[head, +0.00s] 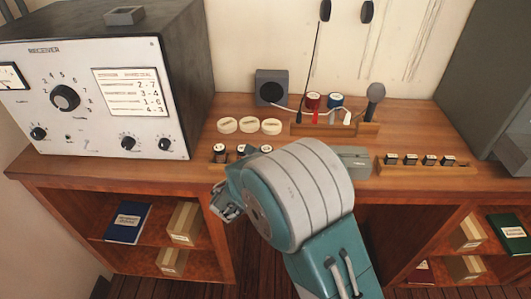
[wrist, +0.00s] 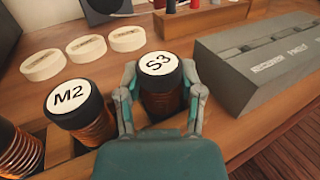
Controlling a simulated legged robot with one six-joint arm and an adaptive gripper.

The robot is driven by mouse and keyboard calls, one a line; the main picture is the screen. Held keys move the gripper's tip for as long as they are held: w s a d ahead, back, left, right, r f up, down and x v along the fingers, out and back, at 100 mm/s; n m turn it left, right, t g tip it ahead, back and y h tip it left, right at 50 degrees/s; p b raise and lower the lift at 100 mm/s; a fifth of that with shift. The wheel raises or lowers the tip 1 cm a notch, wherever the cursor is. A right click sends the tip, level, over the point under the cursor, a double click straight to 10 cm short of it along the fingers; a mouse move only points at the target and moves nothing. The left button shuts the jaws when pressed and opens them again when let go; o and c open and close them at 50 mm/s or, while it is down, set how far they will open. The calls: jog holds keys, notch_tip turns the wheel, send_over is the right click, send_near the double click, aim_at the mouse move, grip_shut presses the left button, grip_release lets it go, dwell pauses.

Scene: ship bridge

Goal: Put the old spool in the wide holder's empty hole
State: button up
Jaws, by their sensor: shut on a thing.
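My gripper (wrist: 160,84) is shut on a dark spool with copper-coloured winding and a white top marked S3 (wrist: 158,64). The S3 spool stands upright between the fingers. Its lower end is hidden, so I cannot tell whether it sits in a hole. A spool marked M2 (wrist: 69,97) stands just left of it in the wooden holder (wrist: 60,150). Another copper-wound spool (wrist: 18,150) is at the left edge. In the head view several spools (head: 219,148) show at the desk's front edge, and my arm hides my fingers. I cannot tell which spool is the old one.
A grey box (wrist: 262,62) is close right of my gripper. Three cream discs (head: 250,125) lie behind the spools. A wooden rack (head: 352,131) with red and blue reels stands at the back. Another rack (head: 425,169) is at the right, and the receiver (head: 90,95) at the left.

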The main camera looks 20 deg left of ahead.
jog(key=shift+f, duration=0.1)
dwell(0.5)
jog(key=o, duration=1.2)
jog(key=shift+s, duration=0.1)
jog(key=v, duration=1.1)
jog(key=shift+s+a, duration=0.1)
jog(key=shift+s, duration=0.25)
